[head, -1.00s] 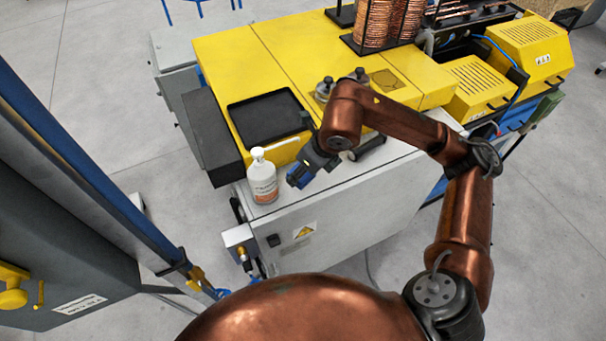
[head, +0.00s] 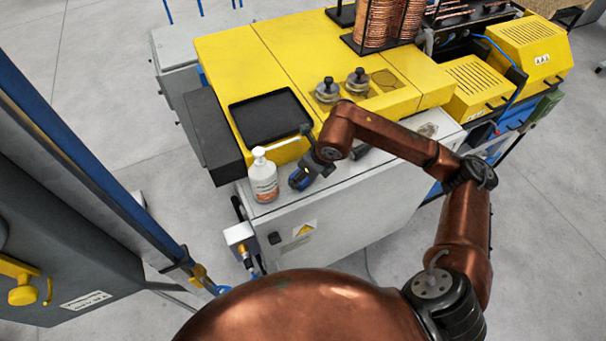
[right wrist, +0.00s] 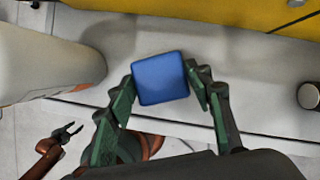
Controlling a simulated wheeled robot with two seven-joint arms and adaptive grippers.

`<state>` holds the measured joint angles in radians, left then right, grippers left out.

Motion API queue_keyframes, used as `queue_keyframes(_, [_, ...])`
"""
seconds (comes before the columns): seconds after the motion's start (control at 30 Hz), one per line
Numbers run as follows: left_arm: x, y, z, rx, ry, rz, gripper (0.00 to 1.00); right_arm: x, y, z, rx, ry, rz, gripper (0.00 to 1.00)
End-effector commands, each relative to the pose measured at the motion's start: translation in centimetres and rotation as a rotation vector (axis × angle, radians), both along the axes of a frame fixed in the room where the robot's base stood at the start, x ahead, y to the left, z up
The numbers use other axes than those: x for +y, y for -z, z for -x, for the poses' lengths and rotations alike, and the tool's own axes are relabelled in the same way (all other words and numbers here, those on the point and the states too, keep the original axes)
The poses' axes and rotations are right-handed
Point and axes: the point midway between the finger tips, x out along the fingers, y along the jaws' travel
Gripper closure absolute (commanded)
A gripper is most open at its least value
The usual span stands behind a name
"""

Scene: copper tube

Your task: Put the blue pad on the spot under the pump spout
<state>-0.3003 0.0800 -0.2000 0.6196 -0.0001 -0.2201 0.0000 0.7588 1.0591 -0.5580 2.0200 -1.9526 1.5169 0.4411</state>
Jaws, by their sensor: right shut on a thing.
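The blue pad (right wrist: 160,78) is a small square block between the fingertips of my right gripper (right wrist: 160,84), which is shut on it, over the pale bench top. In the head view my right gripper (head: 302,180) is just right of the white pump bottle (head: 264,180), and the pad is hard to tell from the wrist parts there. The bottle stands upright near the bench's front edge; in the right wrist view its body (right wrist: 45,62) fills the upper left. My left gripper (right wrist: 68,132) shows small at the lower left of that view, fingers apart and empty.
A yellow machine (head: 235,60) with a black tray (head: 270,117) is behind the bottle. Two metal pieces with black knobs (head: 327,92) stand on it. The white cabinet top (head: 385,165) is narrow, with a dark cylinder end (right wrist: 309,95) at right in the wrist view.

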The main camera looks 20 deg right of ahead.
Motion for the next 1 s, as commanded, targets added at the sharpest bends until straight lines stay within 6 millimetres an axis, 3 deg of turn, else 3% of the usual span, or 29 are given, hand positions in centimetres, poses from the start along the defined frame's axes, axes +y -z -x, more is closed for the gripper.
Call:
queue_keyframes(0.1, [0.0, 0.5, 0.0, 0.001, 0.000, 0.000, 0.60, 0.0, 0.4, 0.0, 0.000, 0.000, 0.000, 0.73])
queue_keyframes(0.13, [0.0, 0.4, 0.0, 0.000, 0.000, 0.000, 0.60, 0.0, 0.3, 0.0, 0.000, 0.000, 0.000, 0.51])
queue_keyframes(0.37, [0.0, 0.3, 0.0, 0.000, 0.000, 0.000, 0.60, 0.0, 0.2, 0.0, 0.000, 0.000, 0.000, 0.36])
queue_keyframes(0.77, [0.0, -0.1, -0.1, -0.001, 0.000, 0.000, 0.60, -0.1, -0.5, 0.0, -0.002, 0.000, 0.000, 0.36])
queue_keyframes(1.0, [0.0, 0.8, 0.0, 0.000, 0.000, 0.000, 0.60, -0.9, -4.6, 1.6, -0.006, 0.000, 0.002, 0.36])
